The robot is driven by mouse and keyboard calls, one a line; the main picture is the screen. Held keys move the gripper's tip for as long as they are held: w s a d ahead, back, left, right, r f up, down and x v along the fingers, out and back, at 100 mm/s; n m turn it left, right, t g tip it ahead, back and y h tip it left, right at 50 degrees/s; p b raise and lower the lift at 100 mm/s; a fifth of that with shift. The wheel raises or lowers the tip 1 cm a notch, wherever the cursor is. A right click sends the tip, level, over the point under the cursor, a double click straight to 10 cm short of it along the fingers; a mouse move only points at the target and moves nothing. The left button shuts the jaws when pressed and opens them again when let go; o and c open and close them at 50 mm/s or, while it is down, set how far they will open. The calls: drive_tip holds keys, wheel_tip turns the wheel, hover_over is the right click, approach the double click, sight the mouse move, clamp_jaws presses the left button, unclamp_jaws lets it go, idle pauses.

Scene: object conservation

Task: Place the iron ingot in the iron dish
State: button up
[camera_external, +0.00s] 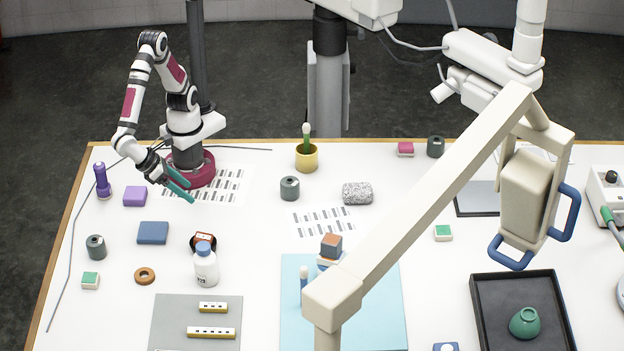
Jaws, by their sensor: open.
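My gripper (178,186), with two teal fingers, is over the back left of the table and points down to the right. Its fingers are apart with nothing between them. I cannot identify the iron dish with certainty; the beige stand hides part of the mat.
A beige stand with blue handles (525,205) crosses the right foreground. A white bottle (206,265), a purple block (135,196), a blue block (153,233) and a speckled grey stone (357,193) stand about.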

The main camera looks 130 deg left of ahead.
drive_tip(key=a+r+n+g, duration=0.25)
drive_tip(key=a+n, duration=0.25)
drive_tip(key=a, duration=0.4)
drive_tip(key=s+a+r+n+g+h, duration=0.2)
drive_tip(key=s+a+n+h, duration=0.2)
drive_tip(key=s+a+n, duration=0.8)
drive_tip(key=shift+s+a+r+n+h, duration=0.2)
drive_tip(key=shift+s+a+n+h, duration=0.15)
drive_tip(key=shift+a+n, duration=0.55)
